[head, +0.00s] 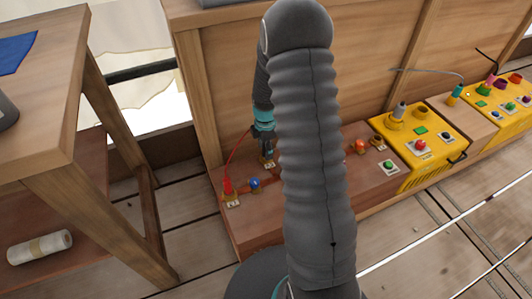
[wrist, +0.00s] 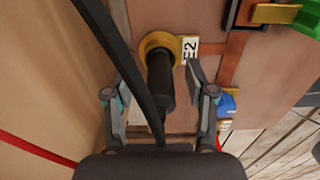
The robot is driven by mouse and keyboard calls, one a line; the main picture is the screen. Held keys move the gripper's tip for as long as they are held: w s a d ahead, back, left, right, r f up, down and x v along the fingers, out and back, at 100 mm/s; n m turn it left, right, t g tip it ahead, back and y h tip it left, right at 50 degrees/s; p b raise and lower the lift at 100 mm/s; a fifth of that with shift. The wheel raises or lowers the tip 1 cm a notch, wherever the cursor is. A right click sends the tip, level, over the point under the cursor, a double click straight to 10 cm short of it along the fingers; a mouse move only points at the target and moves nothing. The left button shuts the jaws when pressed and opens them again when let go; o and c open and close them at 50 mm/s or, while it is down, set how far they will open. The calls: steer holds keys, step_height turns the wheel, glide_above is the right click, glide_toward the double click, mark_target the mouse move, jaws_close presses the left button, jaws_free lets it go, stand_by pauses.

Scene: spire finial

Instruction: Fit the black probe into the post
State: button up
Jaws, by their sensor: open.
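The black probe (wrist: 160,85) stands between my open fingers in the wrist view, with its black cable (wrist: 125,65) running back past the camera. Its far end meets the brass ring of a post (wrist: 147,42) beside a label reading E2. How deep it sits in the ring cannot be told. My gripper (wrist: 160,78) is open, with a finger on each side of the probe and visible gaps. In the head view my gripper (head: 267,148) points down over the wooden bench; my arm hides part of that area.
A red probe (head: 228,186) with a red cable and a blue knob (head: 254,183) are close to the gripper. An orange knob (head: 360,146), a green button (head: 388,165) and a yellow box (head: 432,150) lie to the right. A wooden panel (head: 235,75) rises behind.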

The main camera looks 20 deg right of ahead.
jaws_close()
steer(key=shift+r, duration=0.1)
